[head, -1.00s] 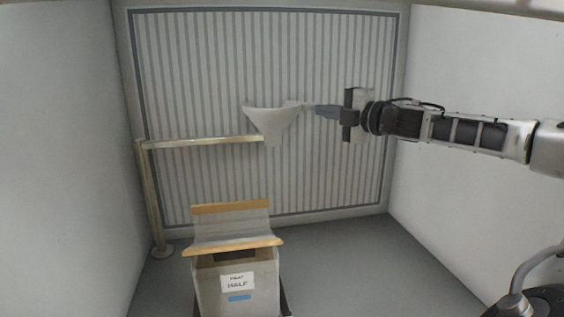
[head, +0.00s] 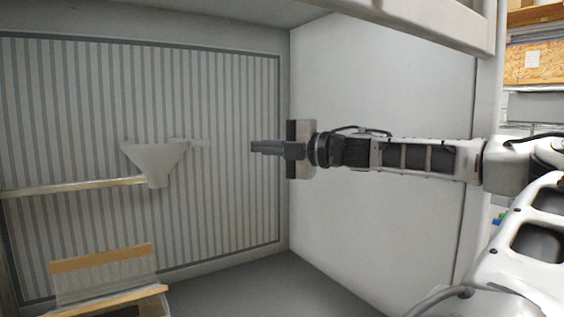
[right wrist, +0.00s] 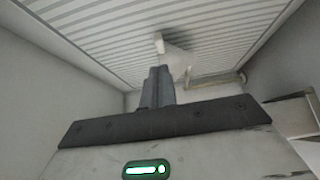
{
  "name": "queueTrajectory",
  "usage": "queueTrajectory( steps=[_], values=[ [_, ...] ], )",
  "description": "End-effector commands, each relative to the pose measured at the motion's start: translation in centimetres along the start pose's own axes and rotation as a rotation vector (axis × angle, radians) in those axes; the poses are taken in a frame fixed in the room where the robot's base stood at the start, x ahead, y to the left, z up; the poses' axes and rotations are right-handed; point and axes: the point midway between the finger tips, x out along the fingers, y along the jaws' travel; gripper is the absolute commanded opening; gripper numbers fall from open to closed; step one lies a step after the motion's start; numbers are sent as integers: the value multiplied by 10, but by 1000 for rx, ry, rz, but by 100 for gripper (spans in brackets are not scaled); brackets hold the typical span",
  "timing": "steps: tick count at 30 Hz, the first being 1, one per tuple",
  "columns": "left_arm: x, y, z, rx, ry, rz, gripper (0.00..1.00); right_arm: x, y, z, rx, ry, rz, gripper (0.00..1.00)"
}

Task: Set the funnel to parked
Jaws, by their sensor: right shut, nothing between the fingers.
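The funnel (head: 156,162) is pale grey-white and hangs at the end of a horizontal rail (head: 80,187) in front of the striped back wall. A short tab, its handle (head: 198,143), sticks out to its right. My right gripper (head: 254,147) is shut and empty, to the right of the handle with a clear gap between them. In the right wrist view the shut fingers (right wrist: 158,75) point toward the funnel (right wrist: 180,62), which lies beyond the tips. My left gripper is not in view.
A hopper with a wooden-edged flap (head: 100,257) stands below the funnel at the lower left. A white side wall (head: 385,80) is behind my right arm. A white frame bar crosses the top right, and shelves (head: 530,60) show outside. The space between gripper and handle is free.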

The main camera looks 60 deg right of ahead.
Motion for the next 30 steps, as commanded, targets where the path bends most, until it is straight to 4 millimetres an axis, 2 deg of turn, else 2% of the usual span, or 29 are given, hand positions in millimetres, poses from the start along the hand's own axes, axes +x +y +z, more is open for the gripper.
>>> queueTrajectory(
  steps=[3,9,30],
  values=[
    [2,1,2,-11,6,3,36,-22,-2,-2,-1,4,-1,0],
    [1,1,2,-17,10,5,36,-39,-2,-4,1,15,-4,0],
    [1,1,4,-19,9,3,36,-41,-2,-5,2,17,-5,0]
  ],
)
